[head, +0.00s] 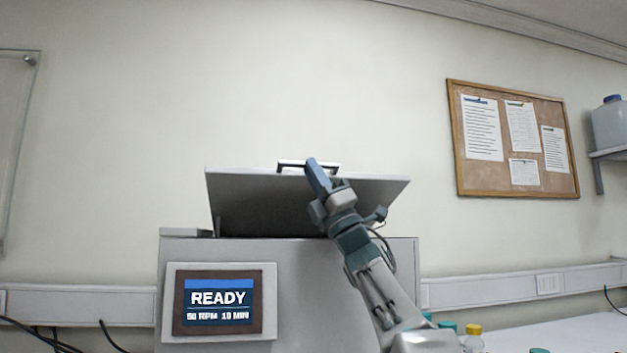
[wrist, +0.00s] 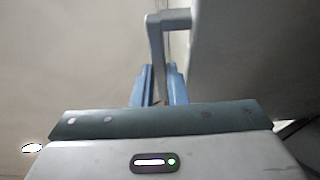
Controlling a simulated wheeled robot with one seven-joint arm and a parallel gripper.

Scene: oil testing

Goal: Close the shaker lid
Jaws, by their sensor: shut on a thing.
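The grey shaker (head: 300,290) stands against the wall, with its lid (head: 255,200) tilted up and open. A handle (head: 290,164) sits at the lid's raised edge. My gripper (head: 312,165) is at the handle, with its blue fingers shut on it. In the wrist view the handle (wrist: 156,40) runs down between my gripper's fingertips (wrist: 160,75), and the underside of the lid (wrist: 240,60) fills the upper right. The shaker's inside is hidden in both views.
The shaker's screen (head: 220,300) reads READY, 50 RPM, 10 MIN. Capped bottles (head: 472,335) stand on a white bench (head: 580,335) to the right of my arm. A cork board (head: 515,140) hangs on the wall, and a jug (head: 610,125) stands on a shelf.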

